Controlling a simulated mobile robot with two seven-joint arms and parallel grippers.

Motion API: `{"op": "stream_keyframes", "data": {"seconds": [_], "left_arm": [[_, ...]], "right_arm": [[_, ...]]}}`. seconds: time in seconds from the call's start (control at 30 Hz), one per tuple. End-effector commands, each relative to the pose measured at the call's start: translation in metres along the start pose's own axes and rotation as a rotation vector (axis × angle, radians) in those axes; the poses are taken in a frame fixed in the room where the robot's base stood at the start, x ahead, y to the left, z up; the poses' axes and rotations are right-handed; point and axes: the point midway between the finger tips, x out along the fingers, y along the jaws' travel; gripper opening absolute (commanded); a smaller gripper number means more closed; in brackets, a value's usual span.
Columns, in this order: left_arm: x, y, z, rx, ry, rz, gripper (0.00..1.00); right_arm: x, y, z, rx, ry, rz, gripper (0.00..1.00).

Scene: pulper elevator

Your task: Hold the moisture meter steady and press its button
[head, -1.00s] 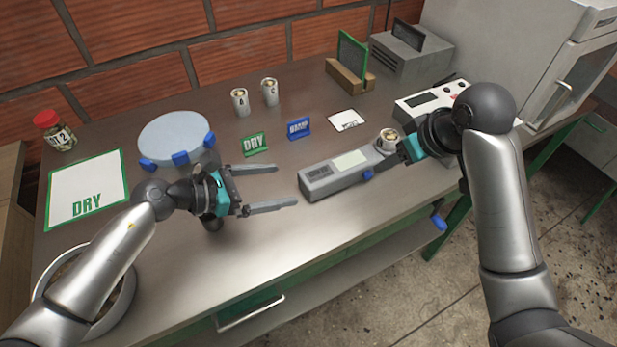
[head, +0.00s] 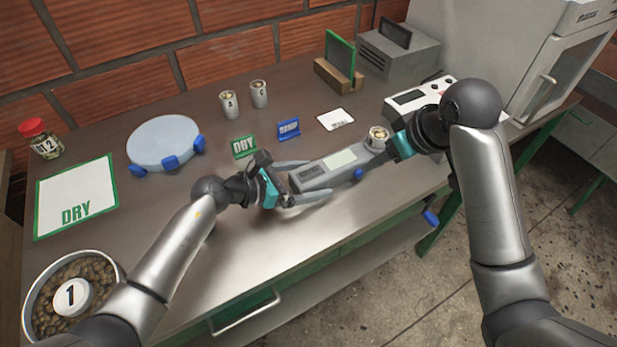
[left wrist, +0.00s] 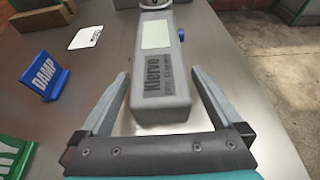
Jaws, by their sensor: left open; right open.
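The moisture meter (head: 338,160) is a long grey device with a pale screen, lying on the table. It also shows in the left wrist view (left wrist: 162,88). A blue knob or button (head: 358,174) sits on its near side, and a small cup (head: 378,134) of beans stands at its right end. My left gripper (head: 314,180) is open, one finger along each long side of the meter's left end; in the left wrist view gaps show between fingers and body. My right gripper (head: 388,150) is at the meter's right end, beside the cup; its fingers are mostly hidden.
DRY (head: 244,146) and DAMP (head: 288,129) signs and cups A and C (head: 259,94) stand behind the meter. A white instrument (head: 409,98) is behind my right gripper. A round blue-grey stand (head: 165,142) and a DRY mat (head: 77,187) are left. The front middle table is clear.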

Motion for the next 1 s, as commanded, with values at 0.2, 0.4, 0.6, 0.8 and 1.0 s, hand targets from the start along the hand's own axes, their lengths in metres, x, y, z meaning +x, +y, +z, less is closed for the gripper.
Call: {"op": "stream_keyframes", "data": {"seconds": [0.2, 0.4, 0.6, 0.8, 1.0], "left_arm": [[-0.0004, 0.0001, -0.0002, -0.001, 0.000, 0.000, 0.83], [-0.0005, 0.0001, -0.0003, -0.001, 0.000, 0.000, 0.61], [-0.0006, 0.0001, -0.0004, -0.001, 0.001, 0.000, 0.38], [-0.0006, 0.0001, -0.0006, -0.001, 0.001, 0.000, 0.16], [-0.0007, 0.0001, -0.0006, -0.002, 0.001, 0.000, 0.00]], "right_arm": [[0.0000, 0.0000, 0.0000, 0.000, 0.000, 0.000, 0.50], [0.0000, 0.0000, 0.0000, 0.000, 0.000, 0.000, 0.50], [0.0000, 0.0000, 0.0000, 0.000, 0.000, 0.000, 0.50], [0.0000, 0.0000, 0.0000, 0.000, 0.000, 0.000, 0.50], [0.0000, 0.0000, 0.0000, 0.000, 0.000, 0.000, 0.50]]}}
